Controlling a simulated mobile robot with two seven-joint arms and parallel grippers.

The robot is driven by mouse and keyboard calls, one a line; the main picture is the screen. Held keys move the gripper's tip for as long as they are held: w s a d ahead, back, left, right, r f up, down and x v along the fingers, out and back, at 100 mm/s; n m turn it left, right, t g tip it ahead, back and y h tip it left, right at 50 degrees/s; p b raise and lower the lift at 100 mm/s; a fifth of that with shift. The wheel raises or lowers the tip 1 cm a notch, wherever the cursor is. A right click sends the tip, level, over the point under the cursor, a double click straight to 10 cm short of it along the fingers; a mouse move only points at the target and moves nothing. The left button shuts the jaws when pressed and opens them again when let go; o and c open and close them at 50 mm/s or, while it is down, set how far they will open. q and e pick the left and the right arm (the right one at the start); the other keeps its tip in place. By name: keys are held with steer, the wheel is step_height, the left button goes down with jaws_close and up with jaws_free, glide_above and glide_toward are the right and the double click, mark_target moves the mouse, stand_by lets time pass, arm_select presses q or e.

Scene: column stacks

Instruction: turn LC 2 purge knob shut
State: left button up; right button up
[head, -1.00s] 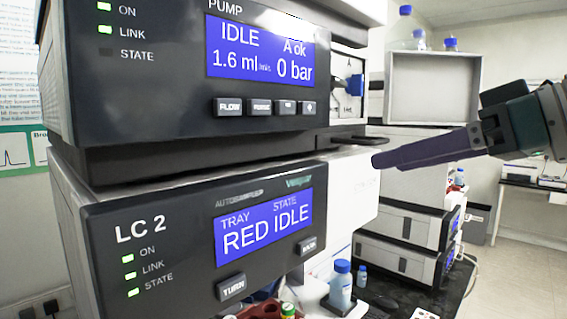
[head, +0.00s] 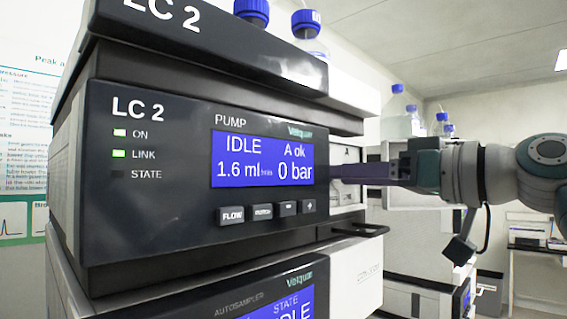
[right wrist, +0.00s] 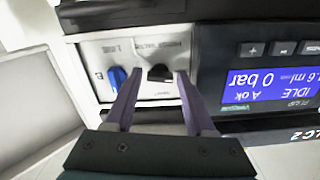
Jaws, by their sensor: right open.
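The LC 2 pump module (head: 160,205) fills the left and middle of the head view; its screen reads IDLE and 0 bar. On its right lies a pale valve panel (head: 347,157), partly hidden by my right gripper (head: 338,172). The right wrist view, upside down, shows this panel (right wrist: 150,47) with a blue knob (right wrist: 117,78) and a dark knob (right wrist: 160,73). My right gripper (right wrist: 160,72) is open, its fingertips to either side of the dark knob; I cannot tell whether they touch it. The blue knob is outside the fingers. Panel labels are too small to read. My left gripper is not in view.
A dark ledge (head: 360,230) sticks out below the panel, above the autosampler (head: 190,306). Blue-capped bottles (head: 312,35) stand on top of the stack. Another stack (head: 432,245) stands behind my right arm.

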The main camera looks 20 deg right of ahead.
steer(key=shift+c, duration=0.2)
jaws_close()
stand_by(0.3)
steer(key=shift+m, duration=0.3)
steer(key=shift+a+r+m+p, duration=0.1)
steer(key=shift+m+p, duration=1.6)
steer(key=shift+m, duration=2.15)
steer(key=shift+a+r+m+p, duration=0.1)
steer(key=shift+m+p, duration=1.55)
steer(key=shift+m, duration=2.2)
